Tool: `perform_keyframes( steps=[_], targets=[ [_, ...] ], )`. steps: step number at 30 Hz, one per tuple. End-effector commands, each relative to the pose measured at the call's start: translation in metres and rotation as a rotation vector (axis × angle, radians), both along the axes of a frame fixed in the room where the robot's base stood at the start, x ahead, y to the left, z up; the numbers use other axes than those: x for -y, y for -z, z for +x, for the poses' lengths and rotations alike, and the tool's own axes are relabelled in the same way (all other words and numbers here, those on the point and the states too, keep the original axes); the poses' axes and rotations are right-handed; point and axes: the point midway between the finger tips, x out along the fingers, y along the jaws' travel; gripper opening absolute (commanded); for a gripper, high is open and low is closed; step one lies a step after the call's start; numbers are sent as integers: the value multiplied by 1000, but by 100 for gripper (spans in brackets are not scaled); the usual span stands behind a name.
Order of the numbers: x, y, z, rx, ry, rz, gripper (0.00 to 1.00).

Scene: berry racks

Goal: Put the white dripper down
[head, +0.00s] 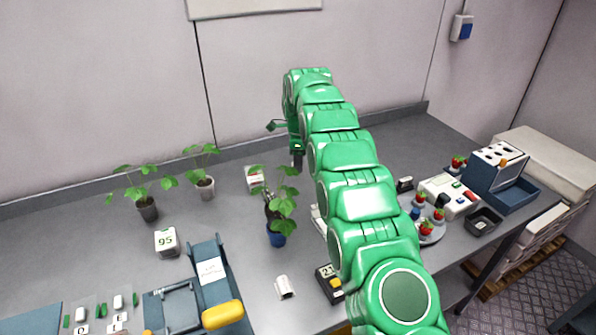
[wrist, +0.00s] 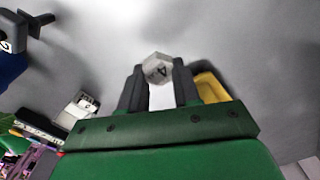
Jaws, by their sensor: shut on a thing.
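My gripper (wrist: 158,82) is shut on a small white piece, which I take to be the white dripper (wrist: 157,68). In the wrist view its six-sided white end, with a dark mark like a 4, sticks out past the two dark fingertips, and its white body shows between them. In the head view my gripper (head: 297,160) points down over the back of the grey bench (head: 345,135). The dripper cannot be made out there. I cannot tell whether it touches the bench.
A yellow piece (wrist: 210,88) lies beside the right finger. Potted seedlings (head: 148,208), a white block marked 95 (head: 167,242) and a blue stand (head: 208,262) are to the left. A strawberry plate (head: 430,237) and a blue-and-white machine (head: 498,170) stand right. The back right bench is clear.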

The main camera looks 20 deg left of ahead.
Motion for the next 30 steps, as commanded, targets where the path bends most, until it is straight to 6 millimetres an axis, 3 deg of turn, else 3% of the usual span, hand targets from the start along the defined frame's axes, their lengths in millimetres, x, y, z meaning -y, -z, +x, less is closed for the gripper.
perform_keyframes(
  steps=[4, 22, 30],
  targets=[
    [-3, 10, 5, -3, 0, -2, 4],
    [-8, 18, 12, 0, -1, 0, 4],
    [-7, 38, 12, -1, 0, 0, 4]
  ],
)
